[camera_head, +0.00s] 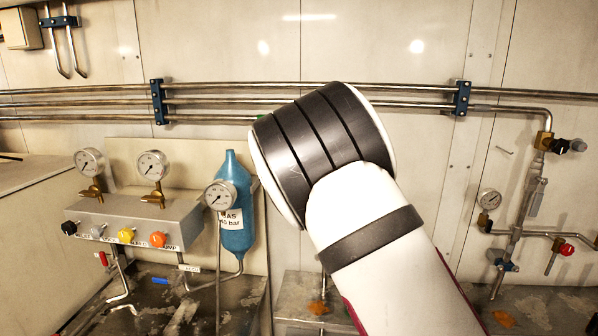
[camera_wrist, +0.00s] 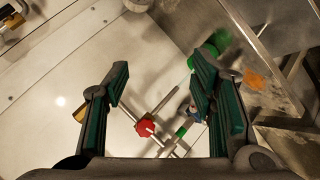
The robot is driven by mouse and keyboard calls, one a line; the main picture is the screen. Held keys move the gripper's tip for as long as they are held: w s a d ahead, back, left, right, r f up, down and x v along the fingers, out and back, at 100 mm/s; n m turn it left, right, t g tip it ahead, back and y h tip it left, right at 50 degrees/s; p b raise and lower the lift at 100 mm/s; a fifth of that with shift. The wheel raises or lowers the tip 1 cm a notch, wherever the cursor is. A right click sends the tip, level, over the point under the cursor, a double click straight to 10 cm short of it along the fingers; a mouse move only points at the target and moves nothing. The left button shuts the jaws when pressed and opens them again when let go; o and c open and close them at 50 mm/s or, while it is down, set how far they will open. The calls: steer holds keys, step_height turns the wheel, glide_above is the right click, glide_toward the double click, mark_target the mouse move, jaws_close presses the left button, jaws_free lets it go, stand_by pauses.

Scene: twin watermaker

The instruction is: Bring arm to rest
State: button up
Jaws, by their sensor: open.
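My arm, white with dark bands, reaches up from the bottom right across the middle of the head view and hides part of the wall and pipes. My gripper is not visible in the head view. In the wrist view my gripper (camera_wrist: 160,95) is open, with its two dark green fingers wide apart and no object held between them. A red valve handle (camera_wrist: 147,128) on a thin pipe shows in the gap between the fingers, beyond them. A green round part (camera_wrist: 212,45) shows behind the right finger, partly hidden.
A manifold box (camera_head: 135,222) with gauges and coloured knobs stands at the left beside a blue bottle (camera_head: 236,200). Steel pipes (camera_head: 220,88) run along the wall. Upright piping with a gauge (camera_head: 489,199) and a red-handled valve (camera_head: 566,249) is at the right.

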steer(key=s+a+r+m+g+y, duration=0.2)
steer(key=s+a+r+y, duration=0.1)
steer(key=s+r, duration=0.4)
steer(key=s+a+r+m+g+y, duration=0.1)
steer(key=s+a+r+m+y, duration=0.3)
steer(key=r, duration=0.5)
steer(key=s+d+r+h, duration=0.1)
steer(key=s+r, duration=0.3)
steer(key=s, duration=0.5)
steer(key=s+d+r+h+b, duration=0.1)
steer(key=s+d+r, duration=0.1)
steer(key=s+r, duration=0.3)
steer(key=s, duration=0.4)
steer(key=shift+s+r+g, duration=0.15)
steer(key=shift+r+g, duration=0.05)
steer(key=shift+g, duration=0.2)
